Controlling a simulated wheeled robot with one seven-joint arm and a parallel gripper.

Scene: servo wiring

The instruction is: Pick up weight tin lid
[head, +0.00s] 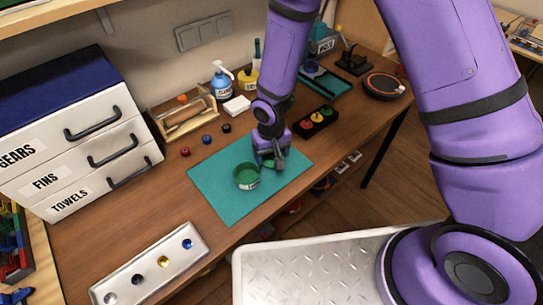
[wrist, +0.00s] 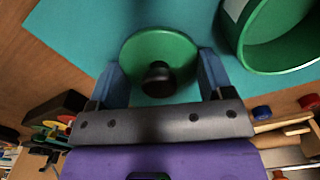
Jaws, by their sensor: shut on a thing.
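The weight tin lid is a round green disc (wrist: 143,47) with a black knob (wrist: 158,78), seen in the wrist view over the teal mat (wrist: 70,27). My gripper (wrist: 160,75) is shut on the lid, with one blue finger at each side of it. In the head view my gripper (head: 272,160) is low over the mat (head: 220,204), and the lid is mostly hidden by it. The open green tin (head: 246,177) stands on the mat just left of my gripper. It also shows in the wrist view (wrist: 240,40). Whether the lid touches the mat is unclear.
A black tray with coloured knobs (head: 316,121) is close behind right of my gripper. Small coloured caps (head: 206,139) lie behind the mat. A metal strip with several balls (head: 150,265) is front left. A drawer unit (head: 75,135) stands left. The mat's front is clear.

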